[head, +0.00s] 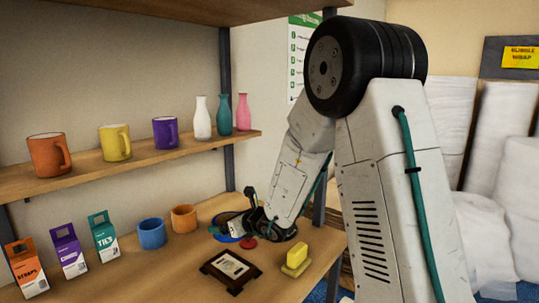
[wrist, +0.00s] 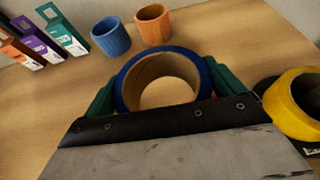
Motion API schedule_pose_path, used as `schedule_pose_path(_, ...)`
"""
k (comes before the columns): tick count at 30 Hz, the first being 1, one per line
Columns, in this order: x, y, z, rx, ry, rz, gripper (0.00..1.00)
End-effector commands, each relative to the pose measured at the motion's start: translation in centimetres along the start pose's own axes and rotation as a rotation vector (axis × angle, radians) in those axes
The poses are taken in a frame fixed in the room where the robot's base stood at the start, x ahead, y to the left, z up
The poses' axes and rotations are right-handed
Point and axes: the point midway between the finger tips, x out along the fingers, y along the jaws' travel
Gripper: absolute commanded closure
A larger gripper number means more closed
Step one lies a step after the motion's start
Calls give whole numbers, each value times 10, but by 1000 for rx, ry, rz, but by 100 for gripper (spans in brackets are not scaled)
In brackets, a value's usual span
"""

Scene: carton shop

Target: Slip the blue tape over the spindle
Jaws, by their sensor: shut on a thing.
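The blue tape (wrist: 121,86) is a ring with a blue outside and a tan core. It sits between the two green fingers of my gripper (wrist: 163,90) in the wrist view, and my gripper is shut on it. Its lower part is hidden behind the dark edge of my gripper. In the head view my gripper (head: 242,231) is low over the table, and only a little blue shows beside it. I cannot make out a spindle clearly in either view. It may be hidden by my arm.
A yellow tape roll (wrist: 293,108) with black parts around it is close on the right. A blue cup (head: 152,233) and an orange cup (head: 184,218) stand behind, near several cartons. A shelf (head: 130,163) hangs above.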

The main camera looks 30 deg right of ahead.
Motion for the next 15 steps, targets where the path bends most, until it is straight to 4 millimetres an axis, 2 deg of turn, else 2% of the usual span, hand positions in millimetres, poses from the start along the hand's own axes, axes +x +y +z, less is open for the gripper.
schedule_pose_path(1,0,-13,16,-10,-8,5,33)
schedule_pose_path(5,-4,-50,57,-29,-8,45,33)
schedule_pose_path(9,-24,-104,101,-50,-8,91,33)
schedule_pose_path(12,-45,-141,122,-55,-4,113,33)
schedule_pose_path(15,-65,-171,134,-55,-2,120,33)
